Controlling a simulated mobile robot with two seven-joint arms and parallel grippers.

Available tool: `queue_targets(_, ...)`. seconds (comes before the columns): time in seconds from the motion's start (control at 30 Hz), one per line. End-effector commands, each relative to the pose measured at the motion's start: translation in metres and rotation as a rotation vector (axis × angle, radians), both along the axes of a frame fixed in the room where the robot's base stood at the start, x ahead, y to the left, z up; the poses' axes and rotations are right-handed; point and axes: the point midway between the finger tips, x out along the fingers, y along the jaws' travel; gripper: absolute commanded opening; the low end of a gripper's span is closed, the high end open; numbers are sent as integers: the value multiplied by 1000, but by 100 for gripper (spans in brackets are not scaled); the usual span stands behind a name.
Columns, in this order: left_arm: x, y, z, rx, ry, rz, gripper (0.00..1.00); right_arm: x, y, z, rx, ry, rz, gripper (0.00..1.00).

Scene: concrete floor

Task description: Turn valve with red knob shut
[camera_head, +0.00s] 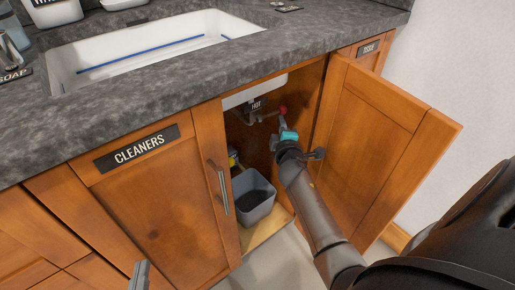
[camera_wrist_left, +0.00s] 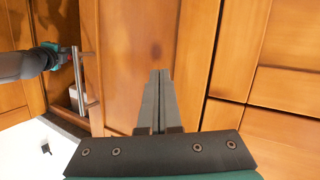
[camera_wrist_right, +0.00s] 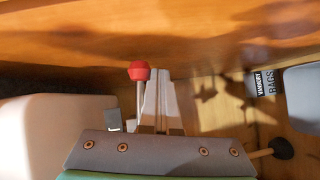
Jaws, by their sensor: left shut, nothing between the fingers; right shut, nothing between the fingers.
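The red knob (camera_head: 283,110) of the valve shows inside the open cabinet below the sink, beside a small "HOT" label (camera_head: 257,104). In the right wrist view the red knob (camera_wrist_right: 139,71) sits on a thin metal stem, just left of the fingers. My right gripper (camera_head: 287,128) reaches into the cabinet; its fingers (camera_wrist_right: 162,85) are shut and empty, close beside the knob and stem. Whether they touch cannot be told. My left gripper (camera_head: 139,272) is shut and empty in front of the closed cabinet door, also seen in the left wrist view (camera_wrist_left: 158,85).
The right cabinet door (camera_head: 375,125) stands open, close to my right arm. A grey bin (camera_head: 254,205) stands on the cabinet floor. The "CLEANERS" door (camera_head: 150,205) is closed, with a metal handle (camera_head: 219,188). The counter (camera_head: 150,105) and white sink (camera_head: 130,62) are above.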

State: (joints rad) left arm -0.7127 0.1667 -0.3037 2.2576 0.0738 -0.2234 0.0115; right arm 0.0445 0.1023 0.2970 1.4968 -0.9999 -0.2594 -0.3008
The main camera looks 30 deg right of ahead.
Motion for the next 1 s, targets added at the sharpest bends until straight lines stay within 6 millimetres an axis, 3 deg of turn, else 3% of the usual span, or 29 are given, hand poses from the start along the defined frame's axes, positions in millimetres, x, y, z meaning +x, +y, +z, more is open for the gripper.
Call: queue_targets(1.0, -4, -5, 5, -45, -65, 2, 0, 5, -2, 3, -26, -2, 2, 0)
